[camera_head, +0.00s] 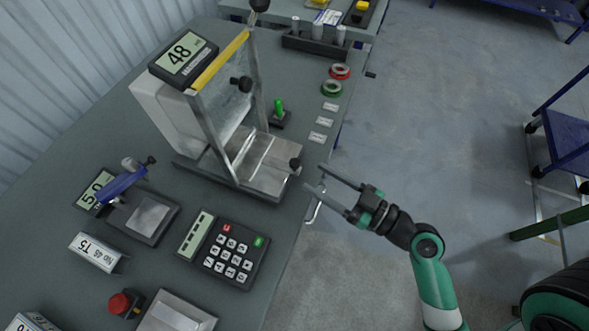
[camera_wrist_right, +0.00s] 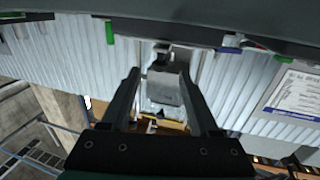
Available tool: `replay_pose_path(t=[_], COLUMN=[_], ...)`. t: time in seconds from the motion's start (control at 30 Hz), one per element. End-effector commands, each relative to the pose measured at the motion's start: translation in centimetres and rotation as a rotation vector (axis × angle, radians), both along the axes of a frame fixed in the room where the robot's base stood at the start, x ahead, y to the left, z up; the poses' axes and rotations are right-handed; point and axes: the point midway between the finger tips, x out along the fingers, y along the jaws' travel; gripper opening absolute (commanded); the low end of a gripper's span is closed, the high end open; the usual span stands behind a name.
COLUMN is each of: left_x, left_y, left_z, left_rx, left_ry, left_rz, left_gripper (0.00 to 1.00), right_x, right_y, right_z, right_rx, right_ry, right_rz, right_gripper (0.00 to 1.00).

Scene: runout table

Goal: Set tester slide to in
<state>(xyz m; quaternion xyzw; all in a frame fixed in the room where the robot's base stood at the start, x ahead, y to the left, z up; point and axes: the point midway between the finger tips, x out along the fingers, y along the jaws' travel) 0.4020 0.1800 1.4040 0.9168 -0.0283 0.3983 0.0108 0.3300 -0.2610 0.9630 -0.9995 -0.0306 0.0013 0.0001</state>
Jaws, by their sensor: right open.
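The tester (camera_head: 170,105) stands on the bench at the upper left, with a display reading 48 and a yellow-edged metal frame. Its slide (camera_head: 268,165) is a bright metal plate at the base, reaching toward the bench's right edge, with a black knob (camera_head: 295,163) at its outer end. My right gripper (camera_head: 315,177) is open and empty, just right of the knob and apart from it in the picture. In the right wrist view, its two fingers (camera_wrist_right: 160,80) are spread, with a grey metal part (camera_wrist_right: 167,90) showing between them. My left gripper is not in view.
A keypad (camera_head: 232,252) lies in front of the tester, and a small gauge with a blue clamp (camera_head: 122,183) is left of it. A green toggle (camera_head: 279,108) and red and green rings (camera_head: 340,71) are behind. A red button (camera_head: 120,303) is in front.

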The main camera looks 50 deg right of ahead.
Motion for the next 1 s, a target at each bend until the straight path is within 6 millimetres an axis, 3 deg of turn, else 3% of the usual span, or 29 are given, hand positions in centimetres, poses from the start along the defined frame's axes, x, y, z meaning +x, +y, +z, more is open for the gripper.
replay_pose_path(t=[0.03, 0.3, 0.67, 1.0], left_x=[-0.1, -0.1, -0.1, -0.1], left_y=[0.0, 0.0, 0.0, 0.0], left_z=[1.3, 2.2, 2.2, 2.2], left_rx=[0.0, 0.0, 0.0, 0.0], left_ry=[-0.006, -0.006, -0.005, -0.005], left_rz=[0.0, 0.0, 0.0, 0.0], left_gripper=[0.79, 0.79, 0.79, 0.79], right_x=[1.2, 6.3, 7.2, 7.2], right_y=[0.4, 0.5, 0.5, 0.5], right_z=[1.0, 0.7, 0.6, 0.5], right_rx=[-0.003, 0.0, 0.0, 0.0], right_ry=[-0.004, -0.004, -0.002, -0.002], right_rz=[0.01, 0.003, 0.0, 0.0], right_gripper=[0.62, 0.62, 0.62, 0.04])
